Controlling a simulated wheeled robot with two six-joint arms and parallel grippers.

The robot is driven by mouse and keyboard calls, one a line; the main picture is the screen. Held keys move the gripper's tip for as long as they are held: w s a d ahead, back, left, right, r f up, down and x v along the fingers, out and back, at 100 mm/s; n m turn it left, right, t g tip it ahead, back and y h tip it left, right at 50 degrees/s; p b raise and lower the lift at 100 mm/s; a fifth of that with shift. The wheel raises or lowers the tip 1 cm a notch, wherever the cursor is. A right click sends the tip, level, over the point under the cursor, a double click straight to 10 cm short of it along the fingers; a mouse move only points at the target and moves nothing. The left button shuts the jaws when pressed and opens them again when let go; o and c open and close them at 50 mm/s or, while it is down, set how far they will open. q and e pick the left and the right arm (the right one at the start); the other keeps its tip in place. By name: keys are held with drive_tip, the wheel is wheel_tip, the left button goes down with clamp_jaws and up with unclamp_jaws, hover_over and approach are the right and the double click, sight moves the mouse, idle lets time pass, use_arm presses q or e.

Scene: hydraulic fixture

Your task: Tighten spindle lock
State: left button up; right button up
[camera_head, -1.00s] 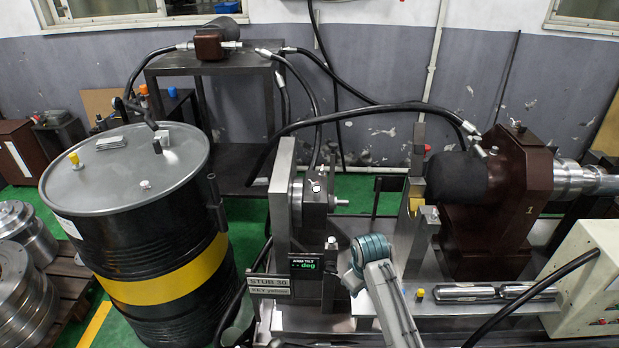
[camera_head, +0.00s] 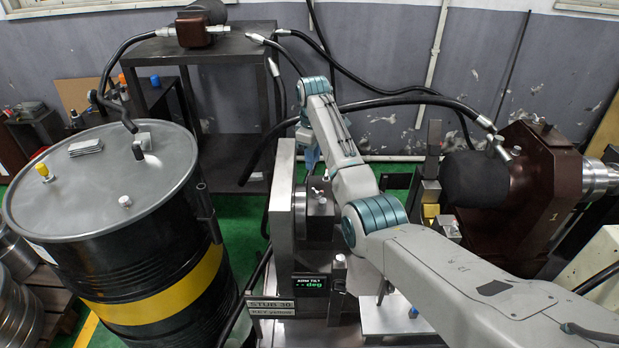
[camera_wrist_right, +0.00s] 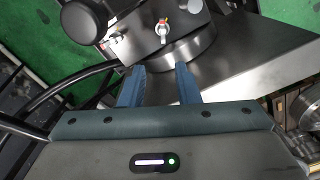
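The dark spindle block (camera_head: 318,218) stands against a grey upright plate (camera_head: 281,200) in the head view, with a small bright knob or lock (camera_head: 318,193) on its top. I cannot tell for sure which fitting is the spindle lock. My right gripper (camera_head: 312,158) hangs just above and behind the block, partly hidden by my arm. In the right wrist view the right gripper (camera_wrist_right: 160,85) is open, its two blue fingers apart with nothing between them. Beyond the fingertips are the block (camera_wrist_right: 170,28) and a small white-and-red fitting (camera_wrist_right: 165,30). My left gripper is not in view.
A black drum (camera_head: 130,230) with a yellow band stands left. A dark table (camera_head: 225,45) with hoses is behind. A brown housing (camera_head: 525,190) with a black cylinder (camera_head: 475,178) is right. A small display (camera_head: 310,283) sits in front below the block.

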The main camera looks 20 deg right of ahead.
sight(313, 189)
drive_tip(key=f, duration=0.2)
drive_tip(key=f+p, duration=0.1)
drive_tip(key=f, duration=0.5)
drive_tip(key=shift+s+f+p, duration=0.25)
drive_tip(key=shift+p, duration=0.15)
drive_tip(key=shift+s+f, duration=0.25)
drive_tip(key=shift+f, duration=0.3)
drive_tip(key=shift+w+f, duration=0.1)
clamp_jaws()
